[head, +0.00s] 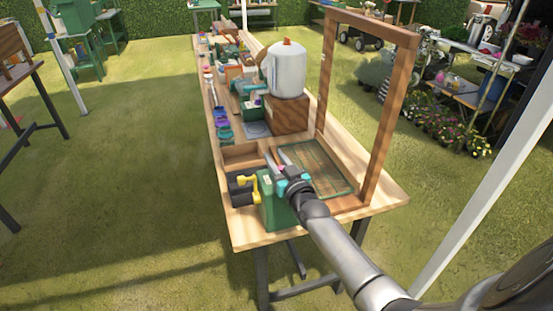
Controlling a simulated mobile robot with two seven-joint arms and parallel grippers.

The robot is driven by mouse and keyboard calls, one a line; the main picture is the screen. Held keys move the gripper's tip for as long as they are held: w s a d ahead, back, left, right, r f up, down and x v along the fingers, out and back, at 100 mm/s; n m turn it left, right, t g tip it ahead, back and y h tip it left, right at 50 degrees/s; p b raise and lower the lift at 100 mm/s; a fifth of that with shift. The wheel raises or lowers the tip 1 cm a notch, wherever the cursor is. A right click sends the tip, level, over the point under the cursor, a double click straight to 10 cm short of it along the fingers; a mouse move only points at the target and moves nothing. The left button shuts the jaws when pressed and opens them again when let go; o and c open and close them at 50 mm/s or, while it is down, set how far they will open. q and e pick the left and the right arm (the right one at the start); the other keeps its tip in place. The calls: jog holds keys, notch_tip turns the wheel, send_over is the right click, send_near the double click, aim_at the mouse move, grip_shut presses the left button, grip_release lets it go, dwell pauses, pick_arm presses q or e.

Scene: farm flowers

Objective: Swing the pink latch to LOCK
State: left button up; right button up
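My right arm comes in from the lower right and its gripper (278,157) is over the near end of the long wooden table, at the top of a green box (273,209). Its two fingers look slightly apart, but their tips are small, and I cannot tell whether they are open or shut on something. A small pinkish patch shows between the fingers; I cannot tell whether it is the pink latch. The latch and any LOCK mark cannot be made out. A yellow handle (253,187) sticks out of the green box's left side. My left gripper is not in view.
A wooden frame (391,110) stands upright at the table's right side, close to my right arm. A white jug (287,70) stands on a wooden block (288,115). Small items crowd the far table. Grass lies open to the left.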

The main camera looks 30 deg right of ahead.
jog(key=shift+d, duration=0.2)
grip_shut()
jog(key=shift+s+n+y+b, duration=0.1)
jog(key=shift+n+y+b, duration=0.3)
jog(key=shift+y+b, duration=0.15)
jog(key=shift+s+a+f+n+y+b, duration=0.15)
jog(key=shift+a+n+y+b, duration=0.45)
jog(key=shift+y+b, duration=0.4)
jog(key=shift+o, duration=0.4)
grip_release()
jog(key=o, duration=0.3)
jog(key=shift+s, duration=0.25)
jog(key=shift+o, duration=0.8)
jog(key=shift+w, duration=0.15)
